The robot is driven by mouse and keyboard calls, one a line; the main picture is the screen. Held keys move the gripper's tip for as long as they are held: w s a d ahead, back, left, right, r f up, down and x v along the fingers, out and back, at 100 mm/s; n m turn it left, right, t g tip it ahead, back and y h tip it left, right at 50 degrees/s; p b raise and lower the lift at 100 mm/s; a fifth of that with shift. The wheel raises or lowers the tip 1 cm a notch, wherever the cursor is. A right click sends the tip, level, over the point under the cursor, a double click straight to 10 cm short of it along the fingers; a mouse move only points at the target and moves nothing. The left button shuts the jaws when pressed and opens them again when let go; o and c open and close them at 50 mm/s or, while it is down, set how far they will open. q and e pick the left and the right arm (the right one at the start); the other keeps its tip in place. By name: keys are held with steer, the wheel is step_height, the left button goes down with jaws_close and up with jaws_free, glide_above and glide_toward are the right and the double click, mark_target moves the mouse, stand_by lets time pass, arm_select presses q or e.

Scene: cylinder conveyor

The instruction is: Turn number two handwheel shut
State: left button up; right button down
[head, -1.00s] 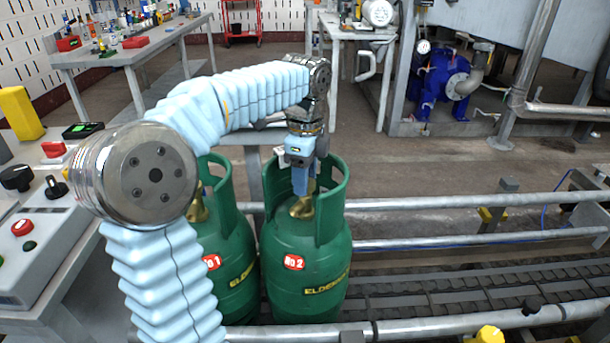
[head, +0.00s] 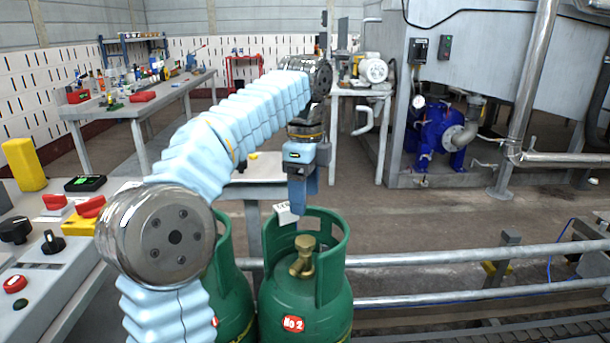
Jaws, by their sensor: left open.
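The number two cylinder (head: 290,300) is green, stands upright and carries a red "No 2" label. Its brass valve (head: 303,258) shows inside the open collar; a separate handwheel rim cannot be made out. My left gripper (head: 297,207) points down above the back left of the collar, apart from the valve. A small white tag or block (head: 286,214) with marks on it shows at its fingertips; I cannot tell whether it hangs from the gripper. The number one cylinder (head: 228,295) stands close on the left, partly hidden by my left arm. My right gripper is out of view.
A control panel (head: 40,265) with knobs and buttons is at the left. Metal rails (head: 430,299) run along the conveyor (head: 480,332) at the right. A blue pump (head: 435,135) and benches (head: 190,82) stand farther back.

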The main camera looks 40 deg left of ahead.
arm_select(q)
steer(key=shift+r, duration=1.85)
